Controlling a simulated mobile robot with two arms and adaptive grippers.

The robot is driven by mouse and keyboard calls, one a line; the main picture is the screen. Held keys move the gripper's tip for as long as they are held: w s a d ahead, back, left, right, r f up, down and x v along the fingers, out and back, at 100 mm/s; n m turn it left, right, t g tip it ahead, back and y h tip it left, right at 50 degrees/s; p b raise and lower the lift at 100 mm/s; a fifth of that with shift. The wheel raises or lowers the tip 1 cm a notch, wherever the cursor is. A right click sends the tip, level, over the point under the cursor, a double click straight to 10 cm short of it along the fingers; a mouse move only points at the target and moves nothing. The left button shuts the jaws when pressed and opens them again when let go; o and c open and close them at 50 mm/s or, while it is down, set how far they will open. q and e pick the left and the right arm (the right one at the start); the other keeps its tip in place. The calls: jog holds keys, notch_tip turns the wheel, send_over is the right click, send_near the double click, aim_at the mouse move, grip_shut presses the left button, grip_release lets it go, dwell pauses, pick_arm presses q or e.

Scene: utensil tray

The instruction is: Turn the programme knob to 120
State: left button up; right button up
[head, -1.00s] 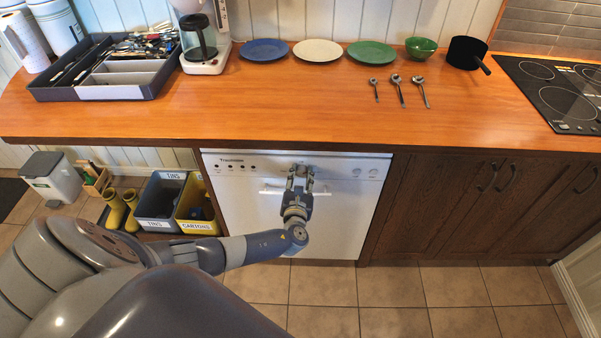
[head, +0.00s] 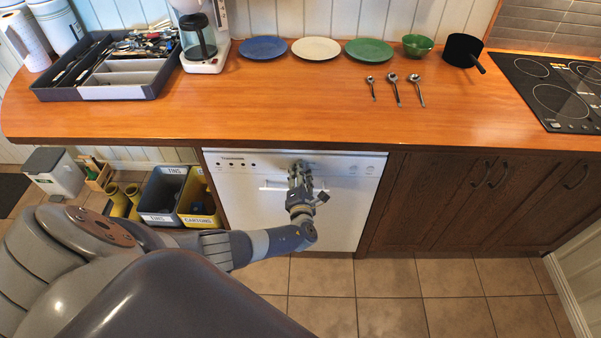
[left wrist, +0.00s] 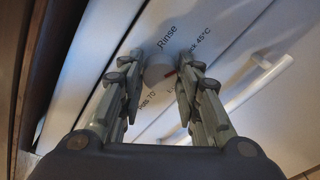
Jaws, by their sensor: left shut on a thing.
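The white dishwasher (head: 345,205) stands under the counter. My left gripper (left wrist: 160,78) is shut on the knob, one finger on each side. In the head view the left gripper (head: 298,168) is at the dishwasher's upper front and covers the knob. My right gripper is not in view.
The dishwasher's handle (left wrist: 262,78) runs close by the gripper. The wooden counter (head: 250,110) overhangs above, bearing plates, spoons and a utensil tray (head: 62,92). Bins (head: 160,195) stand at the left; the floor in front is clear.

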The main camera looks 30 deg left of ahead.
pick_arm(q)
jog(key=shift+m, duration=0.5)
jog(key=o, duration=1.1)
jog(key=v, duration=1.2)
jog(key=shift+w, duration=0.1)
